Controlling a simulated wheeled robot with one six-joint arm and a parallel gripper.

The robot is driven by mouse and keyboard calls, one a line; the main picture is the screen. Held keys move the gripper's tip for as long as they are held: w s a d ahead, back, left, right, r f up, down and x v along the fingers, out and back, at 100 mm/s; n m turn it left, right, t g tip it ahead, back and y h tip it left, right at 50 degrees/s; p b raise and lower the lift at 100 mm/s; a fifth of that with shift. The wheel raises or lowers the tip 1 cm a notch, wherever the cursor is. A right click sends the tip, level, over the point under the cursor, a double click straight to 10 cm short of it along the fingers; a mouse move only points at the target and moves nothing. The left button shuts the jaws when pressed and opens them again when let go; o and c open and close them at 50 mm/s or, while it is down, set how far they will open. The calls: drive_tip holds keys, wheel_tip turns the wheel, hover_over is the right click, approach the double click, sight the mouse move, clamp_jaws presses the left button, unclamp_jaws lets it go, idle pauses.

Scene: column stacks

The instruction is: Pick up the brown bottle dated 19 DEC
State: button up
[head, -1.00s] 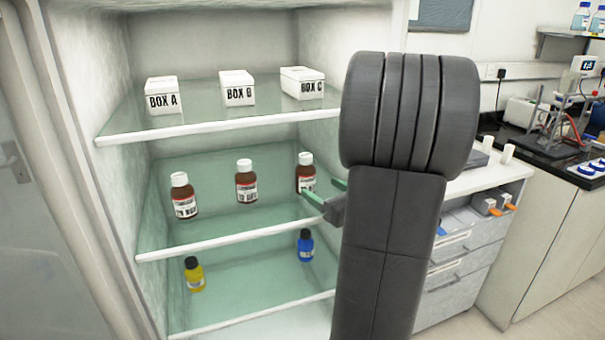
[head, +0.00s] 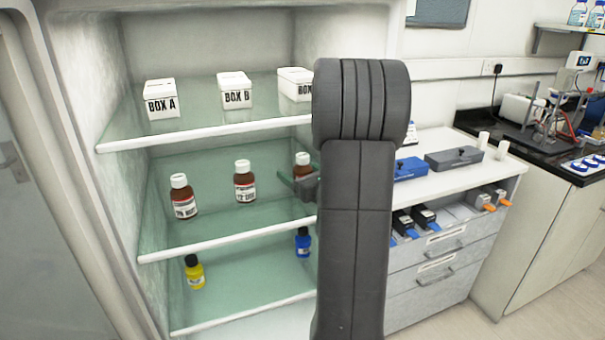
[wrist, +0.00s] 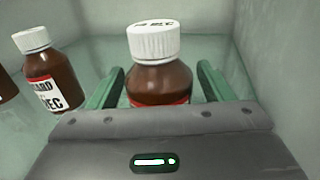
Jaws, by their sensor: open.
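Three brown bottles with white caps stand upright on the middle fridge shelf: left (head: 183,197), middle (head: 245,182) and right (head: 302,160). The middle one's label ends in DEC in the wrist view (wrist: 49,82); its day number is not readable. The right bottle's date is hidden. My gripper (head: 294,175) is open at the right bottle. In the wrist view the right bottle (wrist: 159,78) stands between the green fingers of my gripper (wrist: 160,68), with gaps on both sides. The gripper body covers its lower part.
White boxes A (head: 161,98), B (head: 235,90) and a third (head: 296,84) stand on the shelf above. A yellow bottle (head: 194,274) and a blue bottle (head: 303,243) stand on the shelf below. The middle bottle is close left of my gripper; the fridge wall is at right.

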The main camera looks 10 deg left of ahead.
drive_tip(key=c, duration=1.2)
drive_tip(key=shift+o, duration=0.2)
